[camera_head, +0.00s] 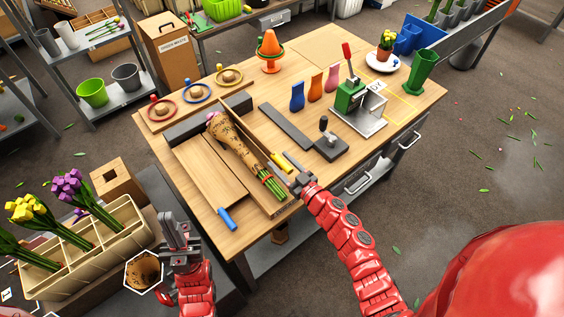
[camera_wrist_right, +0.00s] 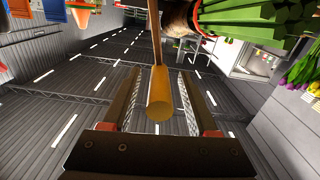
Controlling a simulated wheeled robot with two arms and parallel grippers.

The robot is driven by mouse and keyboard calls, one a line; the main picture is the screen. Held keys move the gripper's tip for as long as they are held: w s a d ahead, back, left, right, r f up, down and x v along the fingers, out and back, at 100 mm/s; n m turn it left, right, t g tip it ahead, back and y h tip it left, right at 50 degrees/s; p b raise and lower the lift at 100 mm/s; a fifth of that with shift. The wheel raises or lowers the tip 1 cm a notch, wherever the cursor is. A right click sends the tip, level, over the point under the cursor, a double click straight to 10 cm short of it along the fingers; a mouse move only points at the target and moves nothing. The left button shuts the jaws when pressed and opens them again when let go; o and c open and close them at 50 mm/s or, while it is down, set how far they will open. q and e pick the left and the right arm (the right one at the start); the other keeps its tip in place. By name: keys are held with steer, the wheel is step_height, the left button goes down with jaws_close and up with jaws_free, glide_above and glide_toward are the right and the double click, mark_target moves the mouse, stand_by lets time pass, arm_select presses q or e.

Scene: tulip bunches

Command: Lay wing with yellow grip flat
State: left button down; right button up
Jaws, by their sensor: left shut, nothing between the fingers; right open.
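The wing with the yellow grip (camera_head: 246,127) stands raised on edge along the right side of the wrapped bouquet (camera_head: 235,145). Its yellow grip (camera_head: 286,162) points toward the table's front. My right gripper (camera_head: 291,179) is open at this grip; in the right wrist view the yellow grip (camera_wrist_right: 161,92) lies between the two open fingers (camera_wrist_right: 160,100), and contact cannot be told. The other wing (camera_head: 205,170), with a blue grip (camera_head: 227,218), lies flat on the left. The bouquet has brown paper and green stems. My left gripper (camera_head: 178,229) is shut and empty, off the table's front left.
A dark flat bar (camera_head: 286,126) and a black lever tool (camera_head: 329,144) lie right of the raised wing. A green press (camera_head: 350,96) and small vases (camera_head: 297,96) stand farther back. A tulip crate (camera_head: 85,262) is at the left.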

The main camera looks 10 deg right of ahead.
steer(key=shift+c, duration=0.2)
jaws_close()
stand_by(1.1)
